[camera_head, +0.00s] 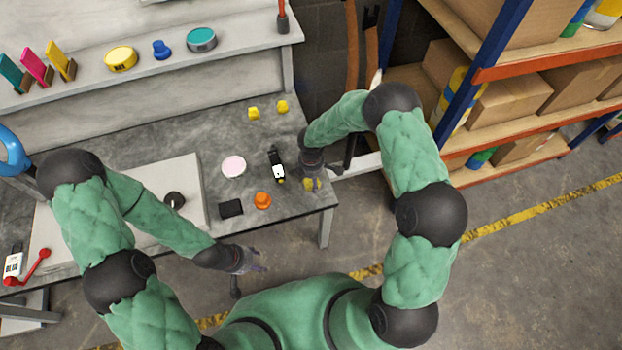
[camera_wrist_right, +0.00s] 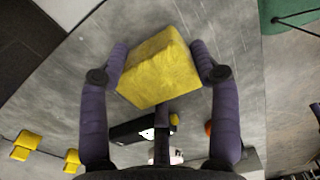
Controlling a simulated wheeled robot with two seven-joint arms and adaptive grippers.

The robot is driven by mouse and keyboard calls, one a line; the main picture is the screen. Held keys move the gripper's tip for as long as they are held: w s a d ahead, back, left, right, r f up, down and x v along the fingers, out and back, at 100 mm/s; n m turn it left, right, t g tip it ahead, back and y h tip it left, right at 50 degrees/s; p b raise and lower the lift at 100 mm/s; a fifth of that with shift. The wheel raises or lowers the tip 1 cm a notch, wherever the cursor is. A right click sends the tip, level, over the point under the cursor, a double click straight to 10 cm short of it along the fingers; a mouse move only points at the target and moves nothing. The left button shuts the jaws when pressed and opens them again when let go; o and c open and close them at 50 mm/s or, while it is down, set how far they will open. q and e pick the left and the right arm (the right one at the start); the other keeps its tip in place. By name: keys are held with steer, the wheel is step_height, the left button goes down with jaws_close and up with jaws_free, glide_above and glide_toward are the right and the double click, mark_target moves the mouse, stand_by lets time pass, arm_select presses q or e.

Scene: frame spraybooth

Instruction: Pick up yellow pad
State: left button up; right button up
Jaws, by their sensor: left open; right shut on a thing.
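The yellow pad (camera_wrist_right: 160,72) is a worn yellow block between the two purple fingers of my right gripper (camera_wrist_right: 160,75), which is shut on it. In the head view my right gripper (camera_head: 313,178) is over the right end of the workbench, and a bit of the yellow pad (camera_head: 312,185) shows there. I cannot tell whether the pad touches the bench. My left gripper (camera_head: 250,262) is open and empty, off the front edge of the bench. Two smaller yellow pieces (camera_head: 253,113) (camera_head: 282,106) lie at the back of the bench.
A black tool with a white part (camera_head: 276,165), a pink disc (camera_head: 233,166), an orange knob (camera_head: 262,200) and a black block (camera_head: 231,209) lie left of my right gripper. A shelf rack with boxes (camera_head: 515,100) stands at the right. A raised shelf (camera_head: 140,65) holds tins and colored pads.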

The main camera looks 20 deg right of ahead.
step_height(320, 180, up, 2)
steer(key=shift+r+p, duration=0.25)
steer(key=shift+p, duration=0.4)
steer(key=s+a+r+p, duration=0.5)
steer(key=s+a+r, duration=0.3)
steer(key=a, duration=0.3)
steer(key=shift+a+r, duration=0.2)
steer(key=shift+r, duration=0.7)
steer(key=shift+s, duration=0.1)
